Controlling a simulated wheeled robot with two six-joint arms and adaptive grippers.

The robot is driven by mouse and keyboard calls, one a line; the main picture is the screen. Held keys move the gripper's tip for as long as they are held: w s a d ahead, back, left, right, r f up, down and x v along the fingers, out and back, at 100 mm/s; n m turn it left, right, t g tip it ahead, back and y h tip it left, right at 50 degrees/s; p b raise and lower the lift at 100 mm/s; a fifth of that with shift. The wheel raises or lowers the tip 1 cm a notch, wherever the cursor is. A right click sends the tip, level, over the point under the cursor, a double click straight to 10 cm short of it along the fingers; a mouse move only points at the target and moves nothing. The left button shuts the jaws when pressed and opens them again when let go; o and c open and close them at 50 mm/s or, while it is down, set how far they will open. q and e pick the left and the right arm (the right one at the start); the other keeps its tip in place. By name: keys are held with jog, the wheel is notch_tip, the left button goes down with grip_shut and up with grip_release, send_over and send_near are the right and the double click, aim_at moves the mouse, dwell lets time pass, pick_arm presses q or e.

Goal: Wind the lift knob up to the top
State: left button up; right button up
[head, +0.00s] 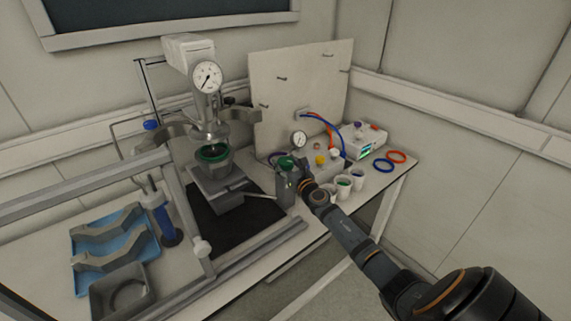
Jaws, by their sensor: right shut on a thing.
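The lift (217,192), a grey jack platform, stands on a black mat under the reactor. A dark vessel with a green ring (213,153) sits on it, close beneath the reactor head (208,120). A thin rod (262,196) runs from the lift to the right, toward my right gripper (286,190). The gripper is shut at the end of this rod, around where the lift knob is. The knob itself is hidden by the fingers. My left gripper is out of view.
A pressure gauge (207,76) tops the reactor. White cups (343,186) stand close right of my right gripper, with coloured rings (397,157) beyond. A blue tray (84,279) with grey clamp pieces lies at left. A metal frame bar (258,246) crosses the front.

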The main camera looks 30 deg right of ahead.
dwell(0.5)
jog(key=o, duration=1.2)
jog(key=s, duration=0.4)
jog(key=s+a, duration=0.1)
jog(key=s, duration=0.7)
jog(key=shift+a, duration=0.2)
jog(key=shift+w+f, duration=0.1)
